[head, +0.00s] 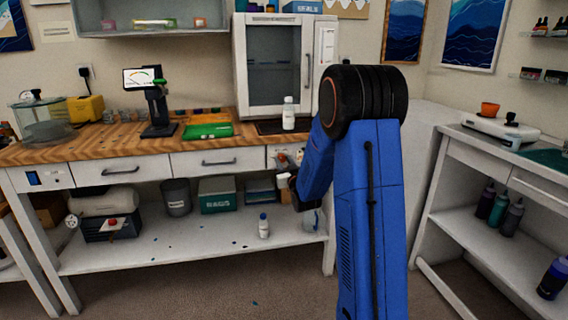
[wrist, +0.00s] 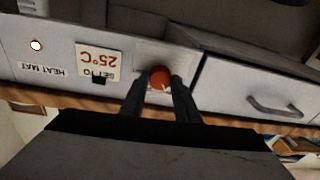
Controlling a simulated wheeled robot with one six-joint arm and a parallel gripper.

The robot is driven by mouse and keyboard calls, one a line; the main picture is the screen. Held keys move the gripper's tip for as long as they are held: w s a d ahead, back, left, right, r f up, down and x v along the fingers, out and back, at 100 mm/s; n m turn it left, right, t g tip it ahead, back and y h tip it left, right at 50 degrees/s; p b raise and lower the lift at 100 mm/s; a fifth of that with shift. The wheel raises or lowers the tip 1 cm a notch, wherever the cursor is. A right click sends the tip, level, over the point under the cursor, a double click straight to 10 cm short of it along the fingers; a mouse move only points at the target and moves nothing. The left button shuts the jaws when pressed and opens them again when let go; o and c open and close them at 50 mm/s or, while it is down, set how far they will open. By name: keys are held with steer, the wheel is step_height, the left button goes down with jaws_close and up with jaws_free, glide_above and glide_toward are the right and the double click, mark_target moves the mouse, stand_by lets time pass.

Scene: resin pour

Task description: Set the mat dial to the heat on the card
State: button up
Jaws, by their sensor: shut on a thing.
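The wrist view is upside down. It shows a red-orange dial (wrist: 160,75) on a pale panel, between the two dark fingertips of my gripper (wrist: 160,88). My gripper is shut on the dial. A white line on the dial is small and partly hidden, so I cannot tell its setting. Beside it a cream card (wrist: 97,60) reads "SET TO 25°C". Farther along are the label "HEAT MAT" (wrist: 43,71) and a round white lamp (wrist: 36,45). The dark heat mat (head: 268,127) lies on the bench above.
A white-capped bottle (head: 288,114) stands on the mat, before a glass-fronted cabinet (head: 273,65). A drawer with a handle (wrist: 274,107) adjoins the panel. Another small bottle (head: 263,227) stands on the shelf below.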

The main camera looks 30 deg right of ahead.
steer(key=shift+m, duration=0.7)
steer(key=o, duration=1)
steer(key=shift+o, duration=0.2)
